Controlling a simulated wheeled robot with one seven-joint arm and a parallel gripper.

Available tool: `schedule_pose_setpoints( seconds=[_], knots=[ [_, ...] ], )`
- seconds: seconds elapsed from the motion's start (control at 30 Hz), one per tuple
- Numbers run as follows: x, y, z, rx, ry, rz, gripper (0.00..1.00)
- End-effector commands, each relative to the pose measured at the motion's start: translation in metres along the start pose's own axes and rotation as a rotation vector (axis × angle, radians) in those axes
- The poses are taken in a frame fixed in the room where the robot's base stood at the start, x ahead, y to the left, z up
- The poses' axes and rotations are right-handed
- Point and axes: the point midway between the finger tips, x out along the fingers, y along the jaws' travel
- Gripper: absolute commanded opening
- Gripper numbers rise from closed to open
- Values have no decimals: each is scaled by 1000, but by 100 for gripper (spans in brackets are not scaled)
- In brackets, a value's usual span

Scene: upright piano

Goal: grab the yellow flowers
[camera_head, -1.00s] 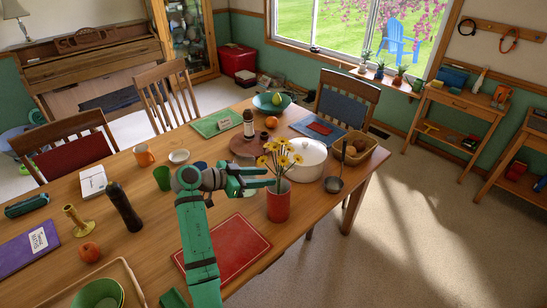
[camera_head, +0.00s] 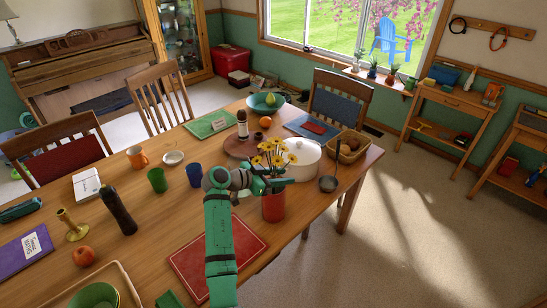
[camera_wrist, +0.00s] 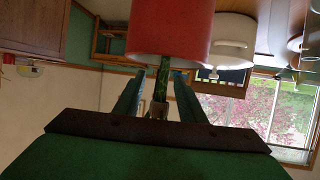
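The yellow flowers (camera_head: 272,154) stand in a red vase (camera_head: 273,208) near the table's right front edge. My gripper (camera_head: 280,184) is at the stems, just above the vase rim and below the blossoms. In the wrist view, which is upside down, the red vase (camera_wrist: 170,32) fills the top middle. Green stems (camera_wrist: 165,78) run from it between my two fingers (camera_wrist: 158,95). The fingers stand apart with gaps beside the stems, so my gripper looks open around them. The blossoms are out of the wrist view.
A white pot (camera_head: 303,161) stands close behind the vase, with a ladle (camera_head: 330,183) to its right. A blue cup (camera_head: 194,175) and a green cup (camera_head: 157,180) are to the left. A red mat (camera_head: 217,252) lies in front. The floor at right is clear.

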Motion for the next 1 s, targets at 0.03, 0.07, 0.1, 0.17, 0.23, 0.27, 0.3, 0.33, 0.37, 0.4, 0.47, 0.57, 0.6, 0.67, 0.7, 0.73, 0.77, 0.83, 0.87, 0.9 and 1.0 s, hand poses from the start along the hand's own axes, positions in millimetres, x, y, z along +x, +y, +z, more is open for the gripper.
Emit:
schedule_pose_setpoints(
  seconds=[0.03, 0.07, 0.1, 0.17, 0.23, 0.27, 0.3, 0.33, 0.37, 0.4, 0.47, 0.57, 0.6, 0.67, 0.7, 0.73, 0.77, 0.83, 0.87, 0.9, 1.0],
  knots=[
    [0, 0, 0, 0, 0, 0, 37],
    [0, 0, 0, 0, 0, 0, 37],
    [0, 0, 0, 0, 0, 0, 37],
    [0, 0, 0, 0, 0, 0, 37],
    [0, 0, 0, 0, 0, 0, 22],
    [0, 0, 0, 0, 0, 0, 15],
    [0, 0, 0, 0, 0, 0, 6],
    [0, 0, 0, 0, 0, 0, 0],
    [0, 0, 0, 0, 0, 0, 0],
    [0, 0, 0, 0, 0, 0, 0],
    [0, 0, 0, 0, 0, 0, 0],
    [0, 0, 0, 0, 0, 0, 0],
    [0, 0, 0, 0, 0, 0, 0],
    [-1, 0, -2, 1, 0, 0, 0],
    [-2, 0, -4, 1, 0, 0, 0],
    [-3, 0, -7, 2, 1, 0, 0],
    [-4, 0, -10, 2, 1, 0, 0],
    [-8, -1, -20, 4, 1, -1, 0],
    [-11, -1, -25, 4, 2, -2, 0],
    [-13, -1, -32, 3, 2, -2, 0],
    [-21, -1, -50, 4, 1, -2, 0]
  ],
)
